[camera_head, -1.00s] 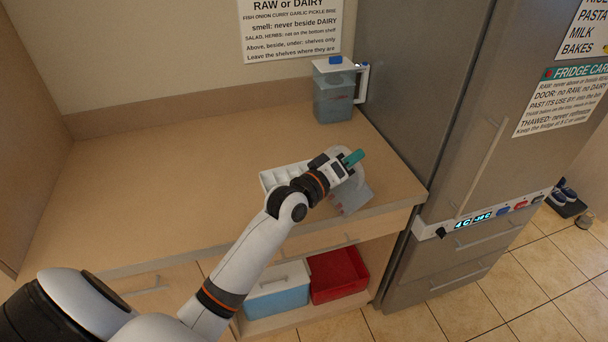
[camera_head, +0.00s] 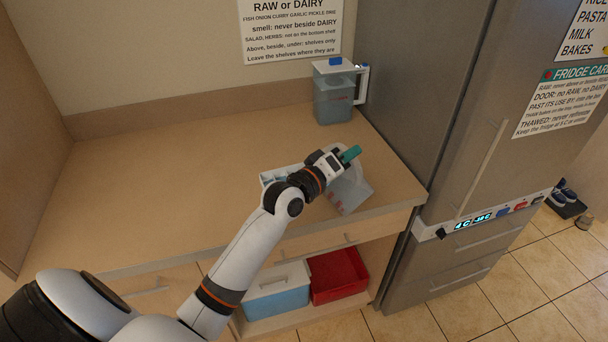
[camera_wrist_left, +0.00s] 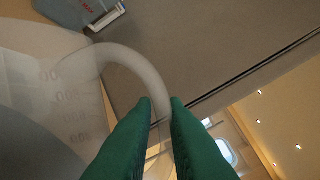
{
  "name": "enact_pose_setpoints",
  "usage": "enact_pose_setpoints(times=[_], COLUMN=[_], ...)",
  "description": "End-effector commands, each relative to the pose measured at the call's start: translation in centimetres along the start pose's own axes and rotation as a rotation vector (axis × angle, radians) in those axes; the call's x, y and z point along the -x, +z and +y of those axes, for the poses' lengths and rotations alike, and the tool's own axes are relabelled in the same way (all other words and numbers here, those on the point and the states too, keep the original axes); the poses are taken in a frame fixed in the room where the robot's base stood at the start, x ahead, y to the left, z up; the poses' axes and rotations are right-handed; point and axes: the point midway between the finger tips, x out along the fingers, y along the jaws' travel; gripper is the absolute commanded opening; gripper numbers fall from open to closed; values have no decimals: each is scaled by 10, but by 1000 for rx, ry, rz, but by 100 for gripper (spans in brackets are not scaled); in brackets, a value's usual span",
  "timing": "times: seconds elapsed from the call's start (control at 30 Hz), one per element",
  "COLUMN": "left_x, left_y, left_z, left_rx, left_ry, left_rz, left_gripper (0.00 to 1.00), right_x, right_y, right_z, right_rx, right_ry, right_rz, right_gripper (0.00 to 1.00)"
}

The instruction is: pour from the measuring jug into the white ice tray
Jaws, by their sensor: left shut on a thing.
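The clear measuring jug (camera_head: 347,190) is tilted above the counter near its front right edge. My left gripper (camera_head: 350,155) is shut on the jug's handle. In the left wrist view the green fingers (camera_wrist_left: 160,108) close around the curved handle, and the jug's side (camera_wrist_left: 60,95) with its printed marks fills the left. The white ice tray (camera_head: 272,176) lies on the counter just left of the jug, partly hidden by my left wrist. Some of its cells look bluish. Whether liquid is flowing cannot be seen. My right gripper is not in view.
A lidded clear pitcher (camera_head: 334,95) stands at the back right of the counter (camera_head: 170,170). The grey fridge (camera_head: 430,110) rises to the right. A blue box (camera_head: 277,296) and a red bin (camera_head: 338,277) sit on the shelf below. The counter's left side is clear.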

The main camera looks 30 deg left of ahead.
Motion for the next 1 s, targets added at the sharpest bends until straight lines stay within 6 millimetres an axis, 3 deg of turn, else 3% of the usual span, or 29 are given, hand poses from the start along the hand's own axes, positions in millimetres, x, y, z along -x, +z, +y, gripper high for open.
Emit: enact_pose_setpoints(times=[1.0], left_x=[0], left_y=[12], left_z=[-5], left_rx=[63], left_ry=[-3], left_rz=[-3], left_gripper=[0], right_x=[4], right_y=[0], right_z=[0], right_rx=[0], right_ry=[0], right_rz=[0], right_gripper=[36])
